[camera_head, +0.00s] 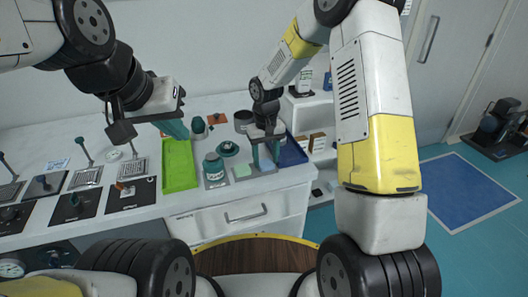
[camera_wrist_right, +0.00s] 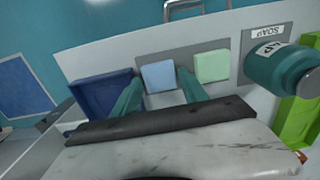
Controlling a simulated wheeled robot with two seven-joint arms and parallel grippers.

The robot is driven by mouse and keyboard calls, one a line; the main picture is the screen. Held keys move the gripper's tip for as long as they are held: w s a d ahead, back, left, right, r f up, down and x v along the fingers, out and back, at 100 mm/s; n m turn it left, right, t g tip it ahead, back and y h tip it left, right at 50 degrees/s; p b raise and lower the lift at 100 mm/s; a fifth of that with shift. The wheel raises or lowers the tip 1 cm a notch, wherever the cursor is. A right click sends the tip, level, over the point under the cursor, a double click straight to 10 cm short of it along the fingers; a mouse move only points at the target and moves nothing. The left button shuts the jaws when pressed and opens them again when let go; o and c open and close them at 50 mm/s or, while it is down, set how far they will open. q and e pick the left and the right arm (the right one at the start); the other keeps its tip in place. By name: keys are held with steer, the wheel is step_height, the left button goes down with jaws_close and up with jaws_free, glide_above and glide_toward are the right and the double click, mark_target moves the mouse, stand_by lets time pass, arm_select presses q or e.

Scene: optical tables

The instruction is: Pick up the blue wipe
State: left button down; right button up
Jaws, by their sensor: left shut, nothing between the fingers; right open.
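The blue wipe (camera_wrist_right: 158,76) is a small light-blue square lying on a grey mat (camera_wrist_right: 184,50) on the white counter. My right gripper (camera_head: 266,163) is open above the mat. In the right wrist view the blue wipe shows between its two teal fingers, with nothing gripped; I cannot tell how high the fingertips are above it. In the head view this gripper mostly hides the blue wipe. A pale green wipe (camera_wrist_right: 212,65) lies beside it on the same mat and also shows in the head view (camera_head: 243,170). My left gripper (camera_head: 177,129) is shut and empty, raised over the counter.
A teal soap bottle (camera_head: 213,166) stands left of the mat, beside a bright green tray (camera_head: 180,165). A dark blue tray (camera_wrist_right: 103,92) lies on the mat's other side. Several stirrer-like devices fill the counter's left part. A drawer handle (camera_head: 246,212) is at the front.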

steer(key=shift+f, duration=0.5)
steer(key=shift+c, duration=0.2)
steer(key=c, duration=0.9)
steer(key=shift+r, duration=0.2)
steer(key=shift+r, duration=0.3)
steer(key=r, duration=0.2)
steer(key=shift+s+r, duration=0.2)
steer(key=shift+r, duration=0.2)
steer(key=s, duration=0.5)
steer(key=s+r, duration=0.1)
steer(key=s, duration=0.4)
steer(key=s+a, duration=0.1)
steer(key=s, duration=0.4)
steer(key=shift+s+r, duration=0.15)
steer(key=shift+s, duration=0.15)
